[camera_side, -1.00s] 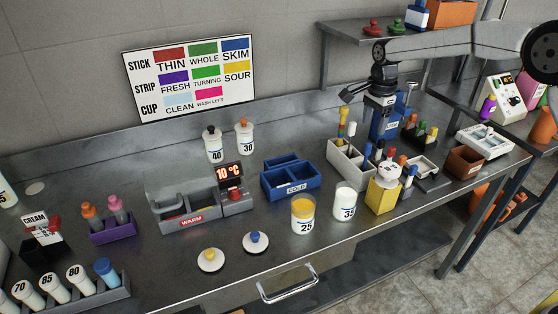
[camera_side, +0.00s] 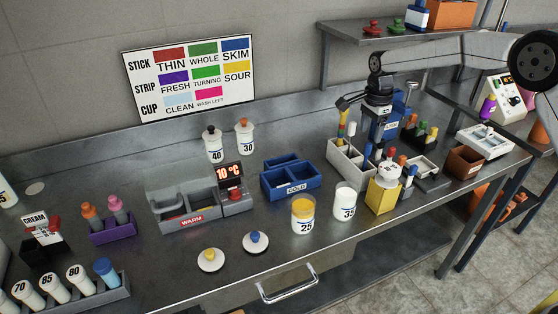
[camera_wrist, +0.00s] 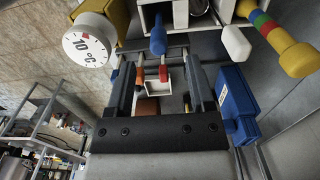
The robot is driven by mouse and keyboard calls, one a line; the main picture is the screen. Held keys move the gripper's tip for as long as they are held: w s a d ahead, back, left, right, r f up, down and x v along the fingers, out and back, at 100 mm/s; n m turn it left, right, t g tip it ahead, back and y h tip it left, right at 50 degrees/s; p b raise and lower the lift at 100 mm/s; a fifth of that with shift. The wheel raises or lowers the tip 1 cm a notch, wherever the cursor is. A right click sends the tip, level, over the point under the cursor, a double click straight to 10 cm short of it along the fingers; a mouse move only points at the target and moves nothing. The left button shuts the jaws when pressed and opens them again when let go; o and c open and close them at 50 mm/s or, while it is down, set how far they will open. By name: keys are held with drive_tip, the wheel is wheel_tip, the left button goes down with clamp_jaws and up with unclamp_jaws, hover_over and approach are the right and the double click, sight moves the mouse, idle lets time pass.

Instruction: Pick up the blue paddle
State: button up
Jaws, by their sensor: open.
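The blue paddle shows its blue handle (camera_side: 367,151) upright at the right end of a white bin in the side view. In the wrist view the blue handle (camera_wrist: 157,36) is at the top centre, just beyond the gap between my fingers; its lower part is hidden in the bin. My gripper (camera_side: 377,132) points down above the right end of the bin. In the wrist view my gripper (camera_wrist: 160,68) is open, its two dark fingers apart with nothing held.
The white bin (camera_side: 343,170) also holds a striped stick (camera_side: 342,126) and a white-topped one (camera_side: 351,129). A blue box (camera_side: 398,101) stands behind my gripper. A yellow block with a round dial (camera_side: 382,197) stands in front. Two labelled cups (camera_side: 345,205) are at the front left.

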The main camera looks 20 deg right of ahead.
sight(369, 143)
drive_tip(key=shift+s+d+f, duration=0.1)
drive_tip(key=shift+f, duration=2.35)
clamp_jaws()
